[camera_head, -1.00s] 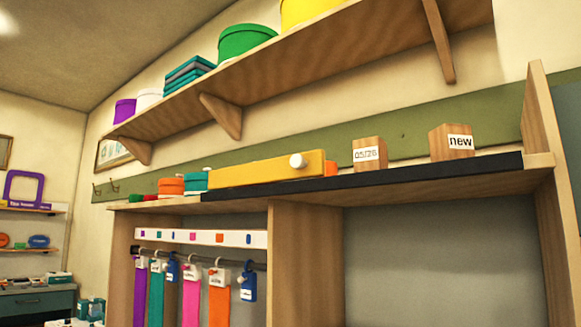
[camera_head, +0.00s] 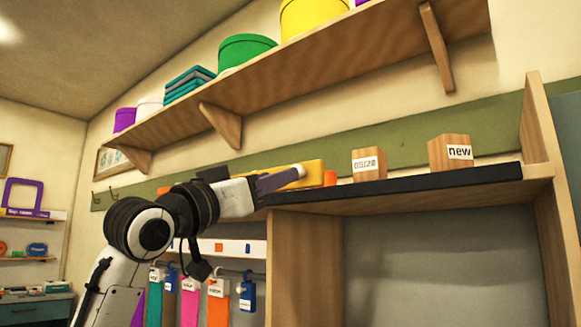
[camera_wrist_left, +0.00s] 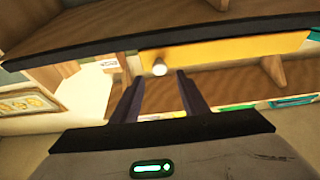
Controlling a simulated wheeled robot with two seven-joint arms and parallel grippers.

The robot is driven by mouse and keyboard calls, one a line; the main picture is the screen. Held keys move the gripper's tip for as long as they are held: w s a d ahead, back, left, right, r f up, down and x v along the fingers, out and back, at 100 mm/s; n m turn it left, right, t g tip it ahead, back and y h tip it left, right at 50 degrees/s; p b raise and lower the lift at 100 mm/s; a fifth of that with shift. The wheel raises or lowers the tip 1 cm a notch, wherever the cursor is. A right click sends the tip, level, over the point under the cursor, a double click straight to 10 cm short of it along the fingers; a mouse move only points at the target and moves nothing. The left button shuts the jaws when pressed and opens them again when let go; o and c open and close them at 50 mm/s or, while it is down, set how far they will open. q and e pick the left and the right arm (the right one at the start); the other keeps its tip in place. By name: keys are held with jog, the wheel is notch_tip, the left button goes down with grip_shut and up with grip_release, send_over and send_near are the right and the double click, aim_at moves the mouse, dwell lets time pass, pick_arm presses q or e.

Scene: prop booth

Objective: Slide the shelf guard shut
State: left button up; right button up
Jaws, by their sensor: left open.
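The shelf guard is a yellow panel (camera_head: 312,172) standing along the front edge of the upper shelf, left of the wooden blocks. It also shows in the left wrist view (camera_wrist_left: 235,48). A white round knob (camera_wrist_left: 159,69) sits on its face near one end. My left gripper (camera_wrist_left: 157,76) is open, with its two dark fingers on either side of the knob, which shows between their tips. I cannot tell whether they touch it. In the head view the left gripper (camera_head: 283,181) covers much of the guard's left part. My right gripper is not in view.
A black strip (camera_head: 420,184) runs along the shelf's front edge. Two labelled wooden blocks, one marked "new" (camera_head: 451,153) and one with a number (camera_head: 368,166), stand right of the guard. A higher wooden shelf (camera_head: 340,67) holds tubs. Coloured strips (camera_head: 190,300) hang below.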

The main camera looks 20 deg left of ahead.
pick_arm(q)
jog(key=p+x, duration=0.1)
jog(key=x, duration=0.5)
jog(key=shift+p, duration=0.4)
grip_shut()
